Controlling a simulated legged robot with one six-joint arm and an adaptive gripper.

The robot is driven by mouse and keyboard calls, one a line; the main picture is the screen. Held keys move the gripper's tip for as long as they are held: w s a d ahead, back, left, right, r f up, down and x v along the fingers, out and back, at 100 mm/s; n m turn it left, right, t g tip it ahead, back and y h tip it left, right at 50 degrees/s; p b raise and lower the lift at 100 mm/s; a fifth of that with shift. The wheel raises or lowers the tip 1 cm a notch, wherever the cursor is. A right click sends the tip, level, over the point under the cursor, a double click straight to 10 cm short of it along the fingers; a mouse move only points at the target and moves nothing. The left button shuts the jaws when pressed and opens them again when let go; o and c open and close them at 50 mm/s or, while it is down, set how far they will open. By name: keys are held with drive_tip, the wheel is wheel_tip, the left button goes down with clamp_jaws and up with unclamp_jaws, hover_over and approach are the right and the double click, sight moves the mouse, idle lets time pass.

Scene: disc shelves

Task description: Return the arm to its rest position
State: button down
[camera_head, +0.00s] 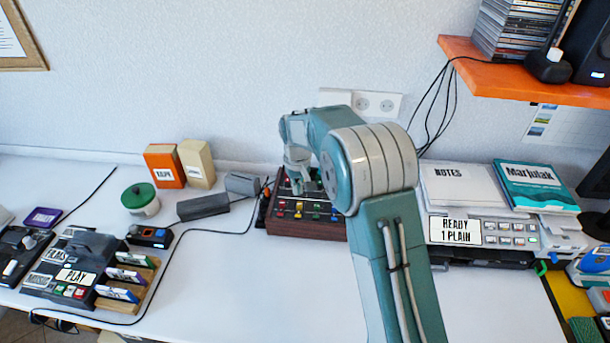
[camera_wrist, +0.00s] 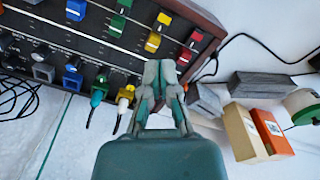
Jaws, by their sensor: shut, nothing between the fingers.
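My teal arm (camera_head: 400,240) reaches up from the bottom of the head view and bends left over a brown box with coloured sliders (camera_head: 300,224). My gripper (camera_head: 303,186) hangs at the arm's end, above the back of this box. In the wrist view my gripper (camera_wrist: 160,78) is shut with nothing between its fingers. The slider box (camera_wrist: 120,42) lies behind the fingertips there, with yellow and teal plugs at its edge. In the head view the arm hides the box's right part.
Left of the box are dark grey blocks (camera_head: 203,206), an orange box (camera_head: 164,166), a cream box (camera_head: 197,163) and a green-lidded jar (camera_head: 140,198). A printer (camera_head: 480,222) stands right of my arm. An orange shelf (camera_head: 520,72) overhangs the upper right. The front middle table is clear.

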drive_tip(key=s+d+r+m+t, duration=0.1)
drive_tip(key=s+d+r, duration=0.3)
drive_tip(key=s+r, duration=0.4)
drive_tip(key=s+d+r+m+t, duration=0.1)
drive_tip(key=s+d+r+t, duration=0.15)
drive_tip(key=s+r, duration=0.55)
drive_tip(key=s+d+r+m+t, duration=0.1)
drive_tip(key=s+d, duration=0.1)
drive_tip(key=s, duration=0.7)
drive_tip(key=s+d+r+t, duration=0.1)
drive_tip(key=s+d+r, duration=0.1)
drive_tip(key=s, duration=0.8)
drive_tip(key=shift+d+r+m, duration=0.25)
drive_tip(key=shift+d+m, duration=0.15)
drive_tip(key=shift+d, duration=0.4)
